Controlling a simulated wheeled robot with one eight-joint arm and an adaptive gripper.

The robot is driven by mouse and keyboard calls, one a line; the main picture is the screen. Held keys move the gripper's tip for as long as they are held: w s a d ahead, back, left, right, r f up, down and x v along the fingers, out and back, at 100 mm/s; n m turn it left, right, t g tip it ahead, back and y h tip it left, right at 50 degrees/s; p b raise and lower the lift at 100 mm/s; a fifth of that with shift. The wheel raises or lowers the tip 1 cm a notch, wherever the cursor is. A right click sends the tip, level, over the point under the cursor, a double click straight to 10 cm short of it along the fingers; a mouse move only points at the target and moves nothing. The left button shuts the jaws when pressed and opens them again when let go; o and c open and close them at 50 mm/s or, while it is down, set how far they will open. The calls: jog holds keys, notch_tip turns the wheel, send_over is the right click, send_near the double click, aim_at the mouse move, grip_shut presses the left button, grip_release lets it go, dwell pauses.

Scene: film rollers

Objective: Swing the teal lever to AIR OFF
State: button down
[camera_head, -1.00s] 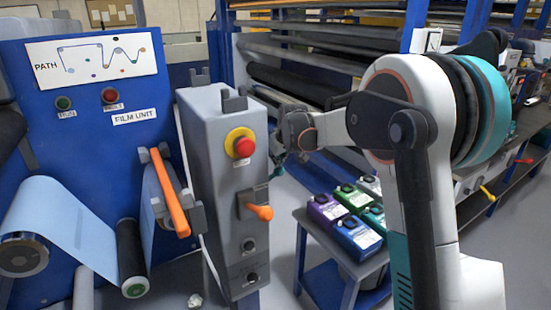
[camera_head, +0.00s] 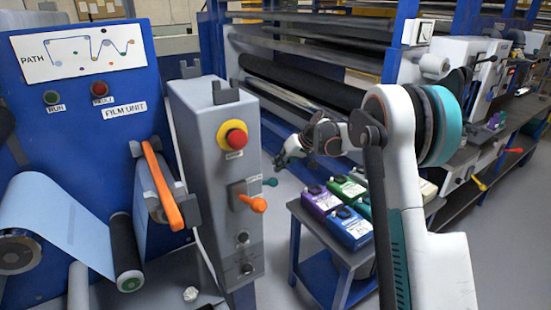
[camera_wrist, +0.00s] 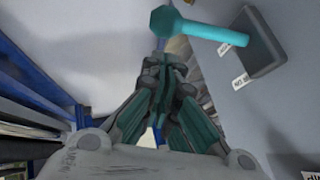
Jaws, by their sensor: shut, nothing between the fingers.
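The teal lever (camera_wrist: 208,31) shows in the wrist view, a rod with a faceted knob at its left end. It comes out of a dark grey box (camera_wrist: 262,45) on the side of the grey control post. In the head view only its teal knob (camera_head: 270,182) shows past the post's right edge; the rest is hidden. My gripper (camera_wrist: 168,72) is shut and empty, its fingertips just below the knob in the wrist picture. Contact cannot be told. In the head view my gripper (camera_head: 281,163) is right of the post, a little above the knob.
The grey post (camera_head: 216,150) carries a red button (camera_head: 236,138) and an orange lever (camera_head: 252,203). Two small white labels (camera_wrist: 240,81) lie by the lever's box, too small to read surely. A blue table (camera_head: 313,225) with coloured boxes stands to the right. Dark rollers (camera_head: 310,95) are behind.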

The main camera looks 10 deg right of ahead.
jog(key=shift+y, duration=0.3)
jog(key=shift+d+f+b, duration=0.2)
jog(key=shift+f+b, duration=0.1)
jog(key=shift+f, duration=2.05)
jog(key=shift+f, duration=0.1)
